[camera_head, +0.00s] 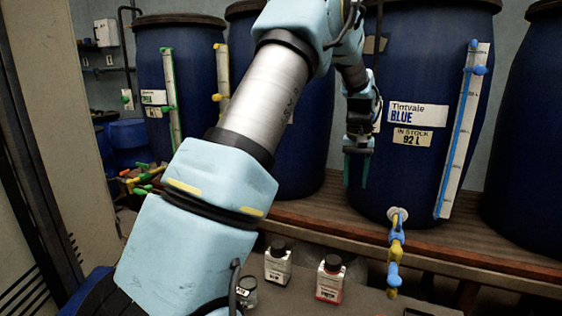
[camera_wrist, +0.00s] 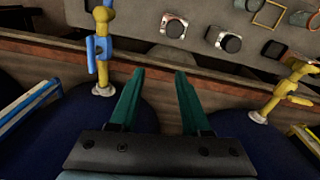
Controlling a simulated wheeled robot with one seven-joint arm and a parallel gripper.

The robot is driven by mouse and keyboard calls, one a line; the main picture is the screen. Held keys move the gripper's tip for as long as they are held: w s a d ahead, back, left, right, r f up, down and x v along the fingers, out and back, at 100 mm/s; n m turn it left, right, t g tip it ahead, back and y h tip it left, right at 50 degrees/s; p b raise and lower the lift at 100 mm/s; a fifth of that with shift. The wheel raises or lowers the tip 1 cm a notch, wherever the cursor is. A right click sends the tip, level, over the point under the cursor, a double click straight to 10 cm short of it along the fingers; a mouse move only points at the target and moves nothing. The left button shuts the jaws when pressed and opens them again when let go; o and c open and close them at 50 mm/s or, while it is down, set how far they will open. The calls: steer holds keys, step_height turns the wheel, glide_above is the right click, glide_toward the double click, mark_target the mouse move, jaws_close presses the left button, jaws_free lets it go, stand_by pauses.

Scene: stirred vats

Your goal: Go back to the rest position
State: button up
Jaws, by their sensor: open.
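My gripper (camera_wrist: 157,92) is open in the wrist view, its two teal fingers spread with nothing between them. In the head view my gripper (camera_head: 357,166) hangs in front of the vat shelf, left of the blue vat labelled Tintvale Blue (camera_head: 418,150). My arm runs up from the lower left and bends over to it. Whether the fingers touch the vat cannot be told.
A blue and yellow tap (camera_head: 396,252) juts from the vat's base; it also shows left of the fingers in the wrist view (camera_wrist: 103,45). Another yellow tap (camera_wrist: 285,92) is at right. Two capped bottles (camera_head: 278,262) (camera_head: 330,279) stand below the wooden shelf (camera_head: 480,248). More vats stand alongside.

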steer(key=s+a+r+n, duration=0.1)
steer(key=s+a, duration=0.2)
steer(key=a, duration=0.5)
steer(key=s+a, duration=0.3)
steer(key=a, duration=0.5)
steer(key=s+a+f+n+t+p, duration=0.1)
steer(key=s+a, duration=1.2)
steer(key=s, duration=0.2)
steer(key=shift+s+a+f, duration=0.15)
steer(key=shift+s+f, duration=0.1)
steer(key=shift+f, duration=0.15)
